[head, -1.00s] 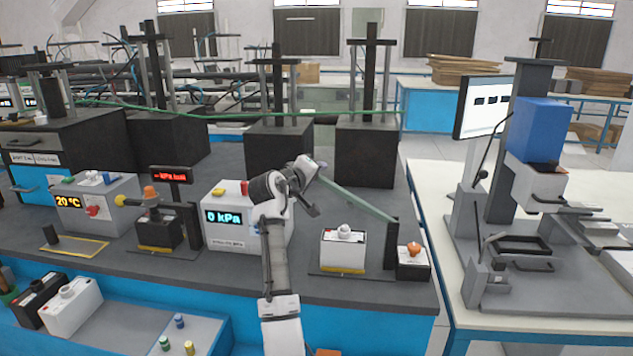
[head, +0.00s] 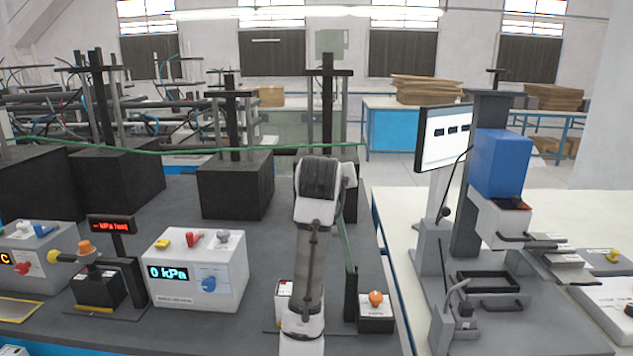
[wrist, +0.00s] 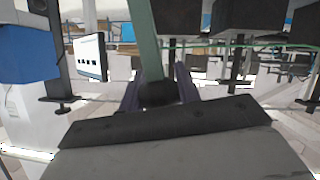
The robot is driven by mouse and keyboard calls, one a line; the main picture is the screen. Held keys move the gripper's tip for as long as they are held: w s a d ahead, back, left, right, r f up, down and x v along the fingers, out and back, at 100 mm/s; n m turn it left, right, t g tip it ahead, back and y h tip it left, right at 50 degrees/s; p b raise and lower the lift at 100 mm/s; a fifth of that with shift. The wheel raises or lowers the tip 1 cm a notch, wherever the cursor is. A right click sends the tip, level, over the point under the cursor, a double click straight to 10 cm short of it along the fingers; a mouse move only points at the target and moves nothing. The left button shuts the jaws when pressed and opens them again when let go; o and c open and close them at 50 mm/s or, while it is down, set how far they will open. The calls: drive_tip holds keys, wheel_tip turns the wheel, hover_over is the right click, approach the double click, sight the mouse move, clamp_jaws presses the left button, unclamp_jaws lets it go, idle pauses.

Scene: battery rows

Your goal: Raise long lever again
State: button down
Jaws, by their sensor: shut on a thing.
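The long green lever (head: 346,240) rises steeply from its black post (head: 351,292), partly hidden behind my arm. In the wrist view the lever (wrist: 143,38) runs up the picture from a dark round end between the fingers. My gripper (wrist: 159,92) is shut on the lever at this dark end. In the head view my own arm hides the gripper. Beside the post is a small white box with an orange knob (head: 376,299). A white-and-black battery (head: 283,289) is mostly hidden behind my arm.
A white 0 kPa box (head: 195,268) and a station with a yellow knob (head: 98,285) stand to the left. Black blocks with posts (head: 235,190) stand behind. A grey press with a blue head (head: 500,160) and a monitor (head: 442,137) stand on the right bench.

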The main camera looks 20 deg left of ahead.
drive_tip(key=shift+w+d+r+m, duration=0.1)
drive_tip(key=shift+w+d+m, duration=0.05)
drive_tip(key=shift+d, duration=0.25)
drive_tip(key=shift+w+d+r+m, duration=0.1)
drive_tip(key=shift+d+m, duration=0.05)
drive_tip(key=shift+d, duration=0.25)
drive_tip(key=c, duration=1)
unclamp_jaws()
drive_tip(key=shift+d, duration=0.2)
drive_tip(key=shift+a, duration=0.1)
drive_tip(key=b+v, duration=0.2)
drive_tip(key=v, duration=1.1)
drive_tip(key=shift+s+d+r+b, duration=0.2)
drive_tip(key=shift+s+b, duration=0.1)
drive_tip(key=shift+b, duration=0.1)
